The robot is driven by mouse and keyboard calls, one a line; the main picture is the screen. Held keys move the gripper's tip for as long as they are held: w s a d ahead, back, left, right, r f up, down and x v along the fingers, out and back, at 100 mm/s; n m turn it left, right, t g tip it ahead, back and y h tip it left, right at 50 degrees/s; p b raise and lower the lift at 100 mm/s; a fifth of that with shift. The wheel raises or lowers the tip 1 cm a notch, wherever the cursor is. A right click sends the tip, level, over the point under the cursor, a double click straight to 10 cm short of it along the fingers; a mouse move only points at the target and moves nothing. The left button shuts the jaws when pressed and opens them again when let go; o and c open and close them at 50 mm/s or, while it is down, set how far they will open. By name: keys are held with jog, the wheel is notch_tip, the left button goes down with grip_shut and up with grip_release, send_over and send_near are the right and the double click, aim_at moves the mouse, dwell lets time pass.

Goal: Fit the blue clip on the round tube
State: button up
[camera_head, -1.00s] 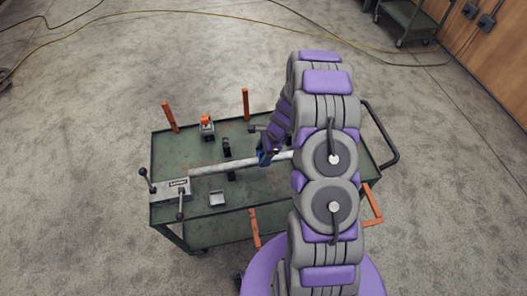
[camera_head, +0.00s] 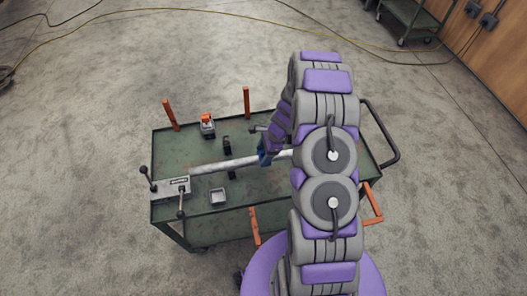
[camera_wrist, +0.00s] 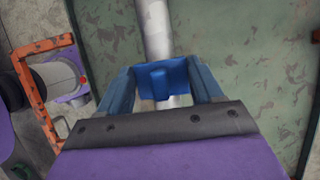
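The round tube (camera_head: 227,165) is pale grey and lies across the cart's top, its left end in a grey vise-like block. My gripper (camera_head: 264,158) is at the tube's right part, partly hidden by my arm. In the wrist view, the blue clip (camera_wrist: 161,79) spans between the two blue fingers of my gripper (camera_wrist: 162,88), which is shut on it. The tube (camera_wrist: 158,28) runs behind the clip and shows above and below it. The clip overlaps the tube in this view; I cannot tell whether it touches or is seated around it.
The green cart (camera_head: 178,149) has orange posts (camera_head: 246,103) at its edges. The grey block (camera_head: 170,189) has levers with black knobs. A small grey tray (camera_head: 218,197), a black bracket (camera_head: 226,144) and an orange-topped device (camera_head: 207,126) stand near the tube.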

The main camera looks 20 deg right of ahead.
jog(key=o, duration=0.5)
jog(key=shift+o, duration=0.2)
jog(key=shift+r, duration=0.1)
jog(key=p+v, duration=0.2)
jog(key=v, duration=1.5)
jog(key=shift+p, duration=0.3)
jog(key=s+a+r+n+g+h+b, duration=0.2)
jog(key=s+a+r+n, duration=0.8)
jog(key=s+a+r, duration=0.35)
jog(key=s+a+r+n+h, duration=0.1)
jog(key=s+r+n, duration=0.1)
jog(key=s+n, duration=0.3)
jog(key=s+a+r+n+h, duration=0.1)
jog(key=s+n, duration=0.4)
jog(key=s, duration=0.9)
notch_tip(320, 180, up, 2)
jog(key=shift+s+a+r+g+h+b, duration=0.15)
jog(key=shift+a+g+h+b, duration=0.15)
jog(key=shift+a+b, duration=0.15)
